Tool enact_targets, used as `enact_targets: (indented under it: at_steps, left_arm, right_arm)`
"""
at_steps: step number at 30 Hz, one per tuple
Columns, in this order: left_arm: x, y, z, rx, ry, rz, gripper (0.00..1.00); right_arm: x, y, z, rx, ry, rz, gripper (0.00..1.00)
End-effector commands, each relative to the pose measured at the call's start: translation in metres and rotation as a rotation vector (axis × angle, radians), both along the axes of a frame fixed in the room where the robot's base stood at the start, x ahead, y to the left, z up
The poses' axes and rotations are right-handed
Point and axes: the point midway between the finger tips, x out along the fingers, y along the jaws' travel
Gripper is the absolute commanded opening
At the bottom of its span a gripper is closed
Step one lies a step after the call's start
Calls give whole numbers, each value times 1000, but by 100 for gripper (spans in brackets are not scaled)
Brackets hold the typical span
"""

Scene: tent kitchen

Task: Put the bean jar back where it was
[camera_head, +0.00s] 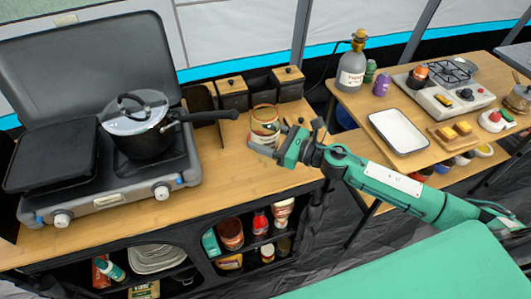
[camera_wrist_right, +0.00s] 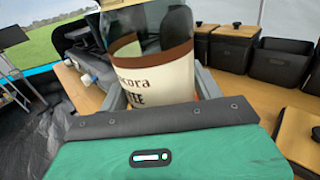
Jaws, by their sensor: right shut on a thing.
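The bean jar (camera_head: 265,120) is a clear jar with a brown-and-cream label, upright near the right end of the left wooden counter. In the right wrist view the jar (camera_wrist_right: 155,75) stands between my fingers, its label partly reading "COFFEE". My right gripper (camera_head: 266,145) comes in from the right and is shut on the lower part of the jar. I cannot tell whether the jar's base touches the counter. My left gripper is not in view.
Dark canisters with wooden lids (camera_head: 232,94) stand behind the jar. A camping stove (camera_head: 110,200) with a lidded pot (camera_head: 140,130) is on the left; the pot's handle points toward the canisters. Bare counter (camera_head: 215,150) lies left of the jar. A second table holds a white tray (camera_head: 399,131).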

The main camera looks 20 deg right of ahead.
Motion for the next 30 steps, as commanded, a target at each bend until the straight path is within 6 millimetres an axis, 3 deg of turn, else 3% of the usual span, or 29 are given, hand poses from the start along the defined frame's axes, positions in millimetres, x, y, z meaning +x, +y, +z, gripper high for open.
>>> enact_targets:
  at_steps: [14,28,29,30]
  left_arm:
    - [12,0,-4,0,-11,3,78]
    - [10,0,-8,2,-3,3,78]
    - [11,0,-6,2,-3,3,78]
    - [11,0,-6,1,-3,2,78]
  right_arm:
    - [0,0,-53,3,2,-1,33]
    - [0,0,-60,1,-2,1,33]
    - [0,0,-59,0,-1,1,71]
    - [0,0,-59,0,-1,1,79]
